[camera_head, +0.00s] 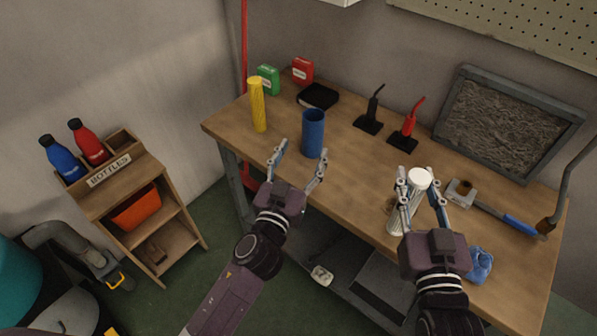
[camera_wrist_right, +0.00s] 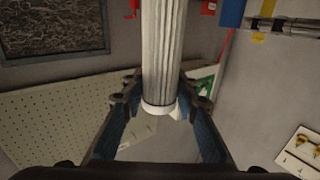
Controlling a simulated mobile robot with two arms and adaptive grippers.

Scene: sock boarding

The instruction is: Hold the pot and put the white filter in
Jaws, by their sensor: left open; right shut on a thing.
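The blue pot (camera_head: 313,133) is an upright cylinder on the workbench. My left gripper (camera_head: 303,152) is open on the near side of the pot, one finger to the left and one close to its right side; contact cannot be told. The white filter (camera_head: 396,222) is a pleated cylinder with a white end cap. My right gripper (camera_head: 416,172) is shut on it over the right part of the bench, apart from the pot. The filter (camera_wrist_right: 163,50) also shows between the fingers in the right wrist view.
A yellow pleated cylinder (camera_head: 258,105) stands left of the pot. A blue-handled tool (camera_head: 505,217) and blue cloth (camera_head: 480,265) lie right. Bare bench (camera_head: 355,165) separates the grippers.

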